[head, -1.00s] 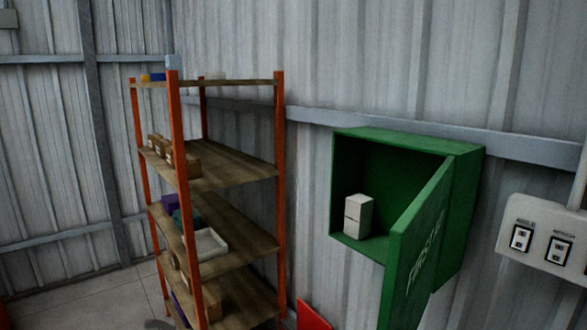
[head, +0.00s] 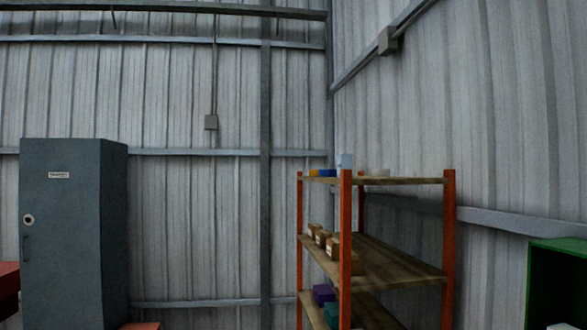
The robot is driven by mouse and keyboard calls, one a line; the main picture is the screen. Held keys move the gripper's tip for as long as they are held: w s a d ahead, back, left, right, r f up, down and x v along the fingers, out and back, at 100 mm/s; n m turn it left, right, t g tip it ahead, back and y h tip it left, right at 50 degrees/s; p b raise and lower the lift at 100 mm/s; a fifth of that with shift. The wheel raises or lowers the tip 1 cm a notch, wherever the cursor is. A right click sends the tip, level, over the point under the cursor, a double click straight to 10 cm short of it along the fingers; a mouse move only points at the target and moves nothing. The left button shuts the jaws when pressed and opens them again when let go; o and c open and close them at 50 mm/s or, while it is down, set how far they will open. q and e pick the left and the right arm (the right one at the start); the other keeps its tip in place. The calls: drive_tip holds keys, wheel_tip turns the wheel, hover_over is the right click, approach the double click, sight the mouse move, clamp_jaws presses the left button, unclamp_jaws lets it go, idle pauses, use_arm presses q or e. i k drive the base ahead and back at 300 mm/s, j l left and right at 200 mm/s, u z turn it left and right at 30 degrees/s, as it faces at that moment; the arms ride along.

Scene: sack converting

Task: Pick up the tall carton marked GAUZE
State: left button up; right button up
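No carton with a readable GAUZE mark shows in the head view now. A green wall cabinet (head: 556,282) is cut off at the lower right edge. A small part of a pale carton (head: 566,326) shows inside it at the bottom edge; any marking on it cannot be read. Neither of my grippers is in view.
An orange-post shelf rack (head: 449,235) with wooden boards stands right of centre, holding small brown boxes (head: 332,246) and purple and teal items. A grey metal locker (head: 75,235) stands at the left. Red objects show at the lower left edge.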

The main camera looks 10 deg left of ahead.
sight(344, 161)
drive_tip(key=i+j, duration=0.7)
drive_tip(key=i, duration=0.05)
